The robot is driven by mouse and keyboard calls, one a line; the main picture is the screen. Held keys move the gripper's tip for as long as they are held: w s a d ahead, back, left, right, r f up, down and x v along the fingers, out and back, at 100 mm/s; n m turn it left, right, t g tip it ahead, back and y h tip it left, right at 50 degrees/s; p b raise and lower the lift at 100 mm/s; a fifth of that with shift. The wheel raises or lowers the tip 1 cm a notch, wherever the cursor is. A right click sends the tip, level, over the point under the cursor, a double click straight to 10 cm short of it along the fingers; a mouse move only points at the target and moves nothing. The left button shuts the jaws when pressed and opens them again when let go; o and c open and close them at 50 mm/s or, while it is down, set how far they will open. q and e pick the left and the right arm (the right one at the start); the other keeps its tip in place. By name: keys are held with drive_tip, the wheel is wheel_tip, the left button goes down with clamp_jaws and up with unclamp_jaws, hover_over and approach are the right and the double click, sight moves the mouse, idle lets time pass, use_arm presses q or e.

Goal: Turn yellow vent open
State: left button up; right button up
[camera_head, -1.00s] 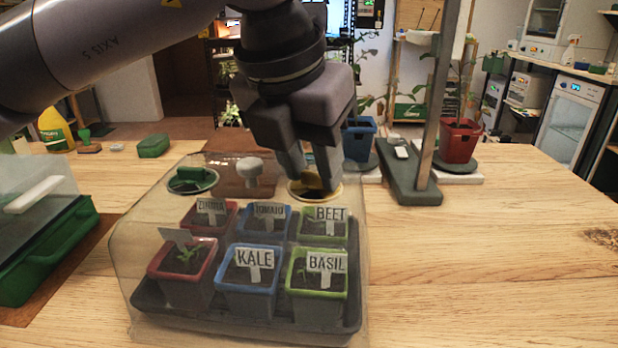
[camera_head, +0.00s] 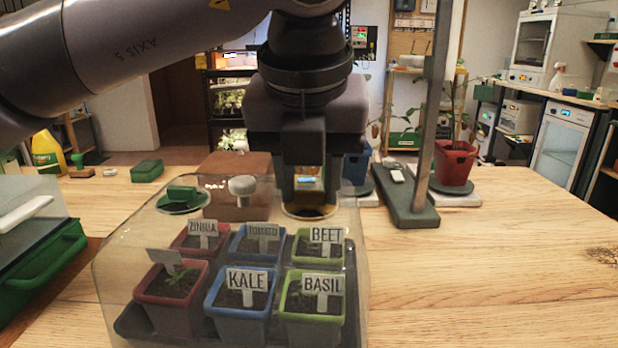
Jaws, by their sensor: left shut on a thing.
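The clear dome (camera_head: 130,262) covers a tray of seedling pots and has two round vents on top. The yellow vent (camera_head: 309,213) is at the top right, its yellow rim showing under my left gripper. My left gripper (camera_head: 308,190) points down and is shut on the yellow vent's handle, which is largely hidden between the fingers. The vent's exact angle cannot be told. The green vent (camera_head: 184,199) is at the top left with its green handle uncovered. My right gripper is not in view.
A pale knob (camera_head: 242,187) stands between the vents. A grey stand with a metal post (camera_head: 408,205) is to the right, near a red plant pot (camera_head: 454,163). A green tray with a clear lid (camera_head: 40,262) is at the left. The table at right is clear.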

use_arm(q)
drive_tip(key=o, duration=1.1)
drive_tip(key=shift+c, duration=0.2)
drive_tip(key=p+v, duration=0.1)
drive_tip(key=v, duration=0.6)
drive_tip(key=shift+p, duration=0.3)
